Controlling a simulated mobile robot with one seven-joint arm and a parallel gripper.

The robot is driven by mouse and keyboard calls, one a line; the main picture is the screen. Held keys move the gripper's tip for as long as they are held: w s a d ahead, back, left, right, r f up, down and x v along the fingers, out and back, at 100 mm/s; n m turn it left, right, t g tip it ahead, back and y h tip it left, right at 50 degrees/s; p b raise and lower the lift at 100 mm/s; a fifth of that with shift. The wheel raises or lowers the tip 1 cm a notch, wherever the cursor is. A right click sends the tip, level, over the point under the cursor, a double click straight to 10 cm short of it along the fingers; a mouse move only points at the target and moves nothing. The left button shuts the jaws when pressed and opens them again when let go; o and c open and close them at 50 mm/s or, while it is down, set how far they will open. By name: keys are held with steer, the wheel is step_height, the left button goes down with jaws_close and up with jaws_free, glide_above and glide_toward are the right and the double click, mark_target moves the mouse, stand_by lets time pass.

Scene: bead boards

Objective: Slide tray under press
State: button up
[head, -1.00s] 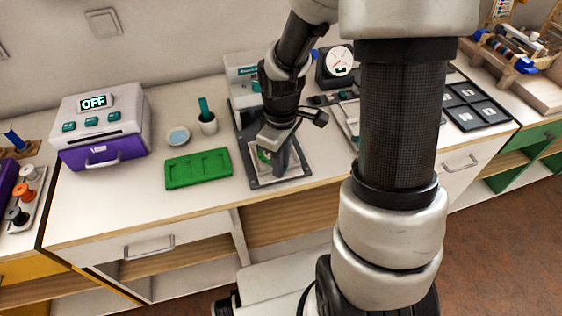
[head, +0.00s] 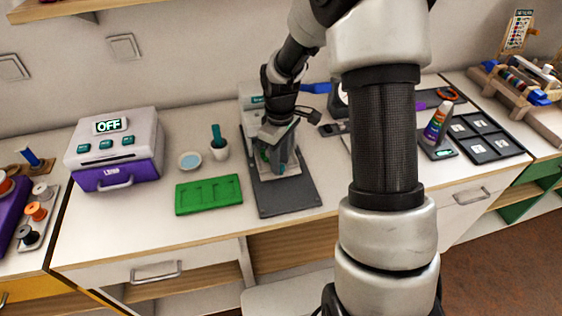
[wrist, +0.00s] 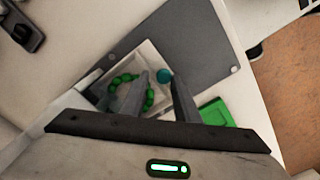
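The tray (wrist: 153,55) is a small pale square with a ring of green beads (wrist: 122,80) in it. A round teal knob (wrist: 164,75) shows at its edge. The tray lies on the dark grey base plate (head: 290,198), at the plate's back part by the pale press (head: 250,95). My gripper (head: 272,170) points down over the tray. In the wrist view its fingers (wrist: 160,82) stand apart on either side of the knob; whether they grip it is unclear. My arm hides much of the press.
A purple-and-white machine reading OFF (head: 115,150) is farther left. The plate's front part is bare.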

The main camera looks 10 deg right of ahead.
steer(key=shift+o, duration=0.8)
steer(key=shift+s, duration=0.1)
step_height(320, 180, up, 17)
steer(key=p, duration=0.2)
steer(key=shift+r+p, duration=0.2)
steer(key=shift+p, duration=0.1)
steer(key=shift+s, duration=0.1)
steer(key=s+r+m+t+p, duration=0.5)
steer(key=s+r+m+p, duration=0.4)
steer(key=s+r, duration=1.2)
steer(key=shift+s+a+p, duration=0.2)
steer(key=shift+s+p, duration=0.2)
steer(key=shift+p, duration=0.35)
steer(key=shift+d, duration=0.1)
